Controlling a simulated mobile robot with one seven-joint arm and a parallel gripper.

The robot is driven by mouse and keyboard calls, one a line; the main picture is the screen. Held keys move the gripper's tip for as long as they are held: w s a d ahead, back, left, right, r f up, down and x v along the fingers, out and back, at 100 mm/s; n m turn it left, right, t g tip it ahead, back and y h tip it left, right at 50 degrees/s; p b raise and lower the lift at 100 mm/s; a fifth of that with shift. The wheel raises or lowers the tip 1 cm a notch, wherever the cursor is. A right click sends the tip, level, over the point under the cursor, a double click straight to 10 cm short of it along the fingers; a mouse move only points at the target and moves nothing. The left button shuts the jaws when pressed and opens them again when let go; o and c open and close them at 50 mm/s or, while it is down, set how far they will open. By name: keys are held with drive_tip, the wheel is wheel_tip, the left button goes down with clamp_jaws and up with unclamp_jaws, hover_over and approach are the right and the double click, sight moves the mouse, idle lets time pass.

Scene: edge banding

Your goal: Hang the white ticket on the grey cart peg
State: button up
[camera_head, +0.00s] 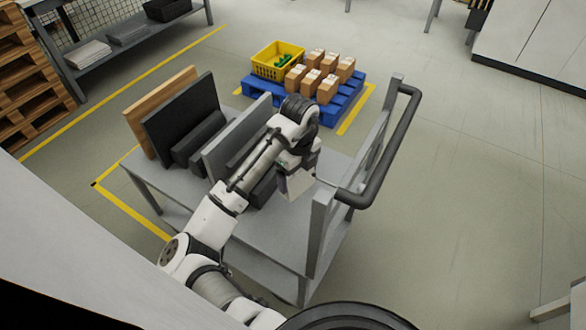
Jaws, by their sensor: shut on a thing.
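The white ticket (297,183) hangs below my gripper (291,168), which is shut on its upper part. The ticket is a small pale sheet, held above the grey cart's top (272,232) and just left of the cart's right-hand end frame. A small dark peg (325,181) appears to stick out from that end frame, close to the ticket's right edge. I cannot tell whether ticket and peg touch. The fingertips are small and partly hidden by my wrist.
Dark, wooden and grey panels (180,115) stand upright on the cart's left part. A thick dark handle (385,165) curves along the cart's right end. A blue pallet (343,104) with a yellow crate (277,63) and several cartons lies behind.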

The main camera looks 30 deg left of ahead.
sight(321, 179)
drive_tip(key=shift+s+d+f+p, duration=0.1)
drive_tip(key=shift+d+p, duration=0.3)
drive_tip(key=shift+d, duration=1.25)
drive_tip(key=shift+d+f+p, duration=0.1)
drive_tip(key=shift+d+p, duration=0.3)
drive_tip(key=shift+d, duration=1.25)
drive_tip(key=shift+d+f+b, duration=0.5)
drive_tip(key=shift+d+b, duration=0.05)
drive_tip(key=shift+d, duration=0.1)
drive_tip(key=shift+s+f, duration=0.1)
drive_tip(key=o, duration=0.7)
drive_tip(key=shift+d, duration=0.1)
wheel_tip(321, 179, up, 14)
drive_tip(key=shift+r+b, duration=0.1)
drive_tip(key=shift+b, duration=0.2)
